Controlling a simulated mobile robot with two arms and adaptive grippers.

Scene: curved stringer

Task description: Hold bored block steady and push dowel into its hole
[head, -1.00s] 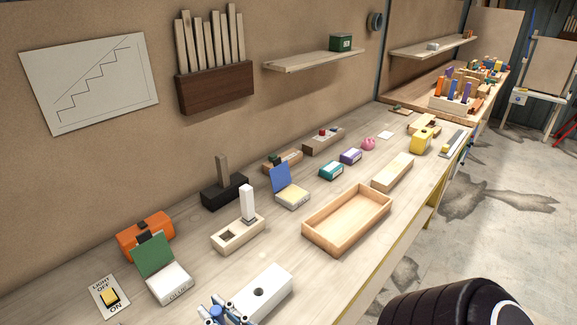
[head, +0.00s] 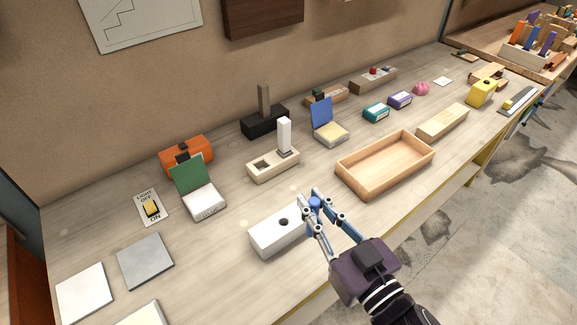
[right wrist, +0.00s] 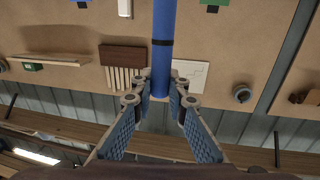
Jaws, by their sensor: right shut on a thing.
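The bored block (head: 268,240) is a white block lying on the workbench in the head view, with a dark round hole in its top. The hole looks empty. My right gripper (head: 316,206) is at the block's right end, shut on the blue dowel (head: 315,202). In the right wrist view the dowel (right wrist: 163,60) is a long blue rod with a black band, running up from between the fingers (right wrist: 163,102). The dowel is beside the hole, not over it. I cannot tell whether gripper or dowel touches the block. My left gripper is not in view.
A wooden tray (head: 350,184) stands right of the block. A light wooden piece with a white peg (head: 268,171) is behind it. A green-flapped white box (head: 205,203), a light switch (head: 151,208) and grey (head: 145,262) and white (head: 83,292) plates lie left. The bench front edge is near.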

